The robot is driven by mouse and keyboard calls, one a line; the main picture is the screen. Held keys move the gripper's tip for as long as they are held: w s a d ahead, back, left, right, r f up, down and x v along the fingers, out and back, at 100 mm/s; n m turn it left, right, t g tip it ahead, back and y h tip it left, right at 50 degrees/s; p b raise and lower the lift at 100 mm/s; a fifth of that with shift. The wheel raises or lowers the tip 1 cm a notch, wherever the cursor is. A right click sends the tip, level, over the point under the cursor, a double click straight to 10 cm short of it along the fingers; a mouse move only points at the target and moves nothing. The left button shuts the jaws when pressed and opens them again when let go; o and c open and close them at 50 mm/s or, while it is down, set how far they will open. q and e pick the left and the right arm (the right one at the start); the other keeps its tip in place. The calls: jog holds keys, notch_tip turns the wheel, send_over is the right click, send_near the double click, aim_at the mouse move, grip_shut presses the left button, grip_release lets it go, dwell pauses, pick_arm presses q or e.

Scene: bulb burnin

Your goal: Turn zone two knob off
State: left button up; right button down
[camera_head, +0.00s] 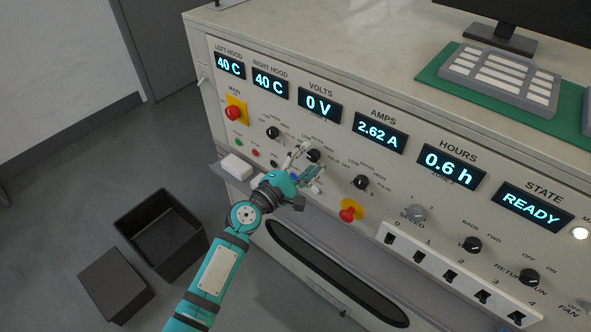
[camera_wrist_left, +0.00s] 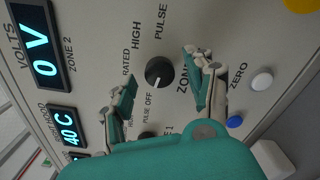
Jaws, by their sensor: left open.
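The zone two knob (camera_wrist_left: 159,71) is a round black knob on the light panel, with RATED, HIGH, PULSE and OFF printed around it in the left wrist view. In the head view this knob (camera_head: 313,155) is partly covered by my gripper. My left gripper (camera_head: 306,163) is open in front of the panel, its fingers on either side of the knob. In the left wrist view a gap shows between each finger and the knob; contact is not visible. My right gripper is not in view.
Other black knobs flank it, one to the left (camera_head: 272,132) and one to the right (camera_head: 361,182). A red emergency button (camera_head: 233,112) and a red-and-yellow knob (camera_head: 350,211) stick out nearby. A white block (camera_head: 237,167) sits at lower left. Dark bins (camera_head: 160,240) stand on the floor.

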pick_arm(q)
jog(key=v, duration=1.1)
jog(key=shift+s+a, duration=0.15)
jog(key=shift+s, duration=0.05)
jog(key=shift+f, duration=0.15)
jog(key=s+a+f+m+g+y, duration=0.2)
jog(key=s+a+f, duration=0.1)
jog(key=f, duration=0.8)
jog(key=s+a+f+m+g+y, duration=0.2)
jog(key=s+f+m, duration=0.1)
jog(key=f, duration=0.8)
jog(key=s+a+f+m+g+y, duration=0.2)
jog(key=s+a+f, duration=0.1)
jog(key=f, duration=0.8)
jog(key=s+a+f+m+g+y, duration=0.1)
jog(key=s+f+m, duration=0.3)
jog(key=s, duration=0.7)
jog(key=s+a+f+m+g+y, duration=0.2)
jog(key=s+a+f+m+g, duration=0.1)
jog(key=s+f, duration=0.6)
jog(key=s+a+f+m+g+y, duration=0.1)
jog(key=s+a+f+m+g, duration=0.2)
jog(key=s+f, duration=0.4)
jog(key=s+a+m, duration=0.1)
jog(key=s, duration=0.6)
jog(key=shift+s+a+f+m+g+y, duration=0.2)
jog(key=shift+s+m+g+y, duration=0.1)
jog(key=shift+s, duration=0.05)
